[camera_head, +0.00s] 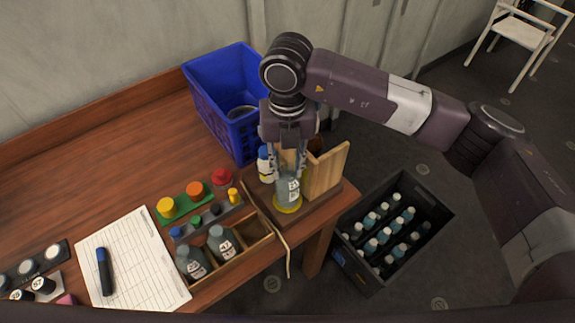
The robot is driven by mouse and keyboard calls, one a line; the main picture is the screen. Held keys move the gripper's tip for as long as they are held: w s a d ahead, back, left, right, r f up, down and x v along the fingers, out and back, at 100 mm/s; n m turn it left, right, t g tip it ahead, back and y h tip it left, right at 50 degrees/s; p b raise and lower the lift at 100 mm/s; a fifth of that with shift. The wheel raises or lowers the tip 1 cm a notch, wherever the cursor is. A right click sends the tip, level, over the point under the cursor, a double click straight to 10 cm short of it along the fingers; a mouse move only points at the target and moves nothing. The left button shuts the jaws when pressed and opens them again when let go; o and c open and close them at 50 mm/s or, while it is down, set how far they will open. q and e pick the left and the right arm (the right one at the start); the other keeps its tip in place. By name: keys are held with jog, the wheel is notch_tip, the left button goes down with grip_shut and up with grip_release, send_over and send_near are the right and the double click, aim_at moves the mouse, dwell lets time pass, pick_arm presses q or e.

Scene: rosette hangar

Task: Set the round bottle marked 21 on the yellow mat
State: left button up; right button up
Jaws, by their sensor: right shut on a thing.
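My right gripper (288,166) points down near the table's right corner. It is shut on a grey-blue bottle (288,192) with a pale label; the number is too small to read surely. The bottle is upright over the round yellow mat (287,210), whose rim shows around its base. I cannot tell whether the base touches the mat. The gripper hides the bottle's top. Two similar grey bottles, one on the left (192,263) and one on the right (222,243), stand in the wooden divided tray (262,232). My left gripper is not in view.
A white bottle with a blue cap (265,163) and an upright wooden board (326,173) stand close to the gripper. A blue crate (222,85) is behind. A dark crate of bottles (385,240) is on the floor at right. The table's left rear is clear.

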dwell(0.3)
jog(key=o, duration=1)
jog(key=shift+o, duration=0.6)
jog(key=shift+o, duration=1.4)
jog(key=shift+r, duration=0.1)
jog(key=shift+d+r+p, duration=0.1)
jog(key=shift+r+p, duration=0.55)
jog(key=shift+r, duration=0.65)
notch_tip(320, 180, up, 5)
jog(key=shift+f+p, duration=0.1)
jog(key=shift+p, duration=0.8)
